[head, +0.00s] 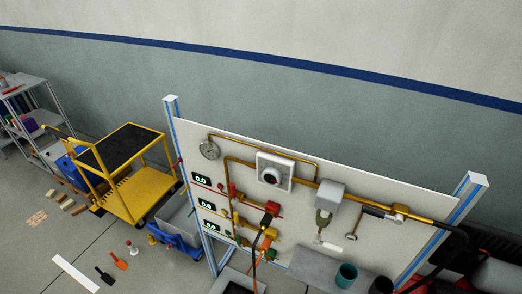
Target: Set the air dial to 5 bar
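A white panel (370,197) stands between two posts with blue strips. A square white plate with a round dark-centred dial (271,176) is mounted on its upper part; its setting is too small to read. A round gauge (209,149) sits at the upper left; its needle is unreadable. Three small green-lit displays are stacked at the left, the top one (202,179) seeming to read 0.0. No label shows which part is the air dial. Neither of my grippers is in view.
Brass pipes, red-handled valves (271,208) and a grey box (329,195) project from the panel. A black hose (459,240) curves at the right. A teal cup (346,274) stands below. A yellow cart (139,194) and scattered floor items are at the left.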

